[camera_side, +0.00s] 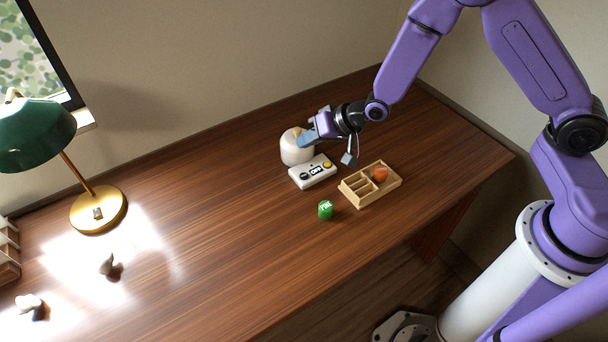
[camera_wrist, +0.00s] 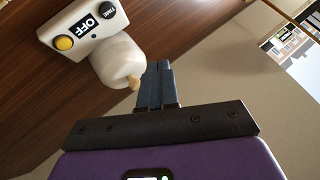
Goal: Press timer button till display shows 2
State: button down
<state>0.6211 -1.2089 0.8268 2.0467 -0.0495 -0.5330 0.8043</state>
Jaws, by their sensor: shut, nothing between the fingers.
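The timer (camera_side: 313,180) is a white box on the wooden desk, left of the wooden tray. In the wrist view, the timer (camera_wrist: 84,45) shows upside down at the upper left. Its display (camera_wrist: 88,25) reads OFF. A yellow button (camera_wrist: 64,43) is at one end and a dark round button (camera_wrist: 108,10), with small lettering that looks like TIME, at the other. My gripper (camera_side: 304,141) is shut and empty, behind the timer by the white jar's top. In the wrist view, the shut fingertips (camera_wrist: 158,66) point past the jar's knob, apart from the timer.
A white jar (camera_side: 292,156) with a wooden knob stands right behind the timer. A compartmented wooden tray (camera_side: 361,199) holds an orange item (camera_side: 380,174). A small green object (camera_side: 325,210) stands in front. A green lamp (camera_side: 35,136) is far left. The desk's centre is clear.

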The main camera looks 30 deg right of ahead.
aim_at(308, 176)
jog(key=shift+f, duration=4.3)
jog(key=shift+f, duration=0.1)
jog(key=shift+f, duration=0.35)
jog(key=shift+f, duration=0.35)
jog(key=shift+r, duration=0.8)
jog(key=shift+r, duration=2.5)
